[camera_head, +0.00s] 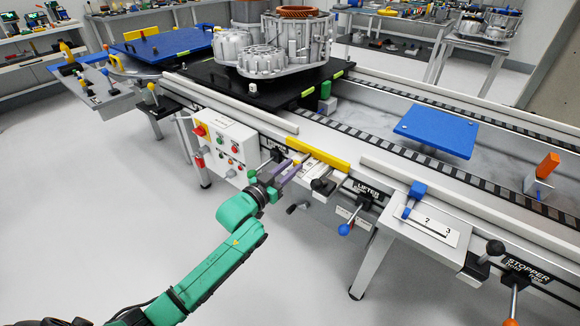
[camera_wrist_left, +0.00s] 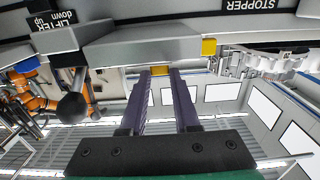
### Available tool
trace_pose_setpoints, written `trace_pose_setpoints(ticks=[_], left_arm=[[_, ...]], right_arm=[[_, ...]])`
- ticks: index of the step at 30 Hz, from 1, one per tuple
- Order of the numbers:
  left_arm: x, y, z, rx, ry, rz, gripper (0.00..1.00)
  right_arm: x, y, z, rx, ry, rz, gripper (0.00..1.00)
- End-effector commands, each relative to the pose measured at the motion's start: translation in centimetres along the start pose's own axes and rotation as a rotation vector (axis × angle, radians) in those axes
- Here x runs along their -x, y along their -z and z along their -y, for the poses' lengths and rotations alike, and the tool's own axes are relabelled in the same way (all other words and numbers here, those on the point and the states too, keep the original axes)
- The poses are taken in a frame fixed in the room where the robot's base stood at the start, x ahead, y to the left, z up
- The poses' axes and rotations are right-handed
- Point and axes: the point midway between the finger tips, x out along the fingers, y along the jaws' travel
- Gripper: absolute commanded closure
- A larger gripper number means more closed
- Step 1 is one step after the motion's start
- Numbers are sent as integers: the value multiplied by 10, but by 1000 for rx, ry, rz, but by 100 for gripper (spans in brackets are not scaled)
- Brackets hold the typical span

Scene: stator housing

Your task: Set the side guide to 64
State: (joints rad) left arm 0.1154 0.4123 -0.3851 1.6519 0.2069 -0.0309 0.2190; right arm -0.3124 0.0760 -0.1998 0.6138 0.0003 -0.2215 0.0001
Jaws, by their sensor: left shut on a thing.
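The side guide is a yellow bar (camera_head: 318,155) along the near edge of the conveyor, with its yellow end (camera_wrist_left: 209,47) showing in the left wrist view. A pale scale plate (camera_head: 309,167) lies below it, its figures too small to read and partly hidden by my gripper. My left gripper (camera_head: 291,167) reaches in from below with purple fingers. It is shut on a small yellow tab, which shows between the fingertips in the left wrist view (camera_wrist_left: 160,71). The setting cannot be read. My right gripper is not in view.
A black knob (camera_head: 322,184) sticks out just right of my gripper. The lifter lever with a blue ball (camera_head: 344,229) hangs further right. A control box (camera_head: 222,145) with buttons stands left. A stator housing (camera_head: 268,45) rests on the black pallet (camera_head: 190,76). The floor in front is clear.

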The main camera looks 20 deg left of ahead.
Motion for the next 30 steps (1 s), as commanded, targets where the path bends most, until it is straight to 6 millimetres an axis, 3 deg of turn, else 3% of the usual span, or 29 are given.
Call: trace_pose_setpoints(ticks=[3, 4, 6, 15, 19, 23, 30], left_arm=[[0, -2, 0, 0, 0, 5, 100], [0, -2, 0, -1, 0, 5, 59], [0, -2, 0, -1, 0, 5, 40], [1, -1, 0, -1, 0, 2, 40], [12, -2, 0, 0, 0, 3, 40], [40, -2, 0, -1, 0, 6, 40], [106, -3, 0, -1, 0, 8, 40]], right_arm=[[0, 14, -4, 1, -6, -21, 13], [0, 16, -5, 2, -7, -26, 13], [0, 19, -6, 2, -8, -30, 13], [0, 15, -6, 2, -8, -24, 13], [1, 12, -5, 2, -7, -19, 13], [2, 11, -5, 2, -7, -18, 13], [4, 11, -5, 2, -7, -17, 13]])
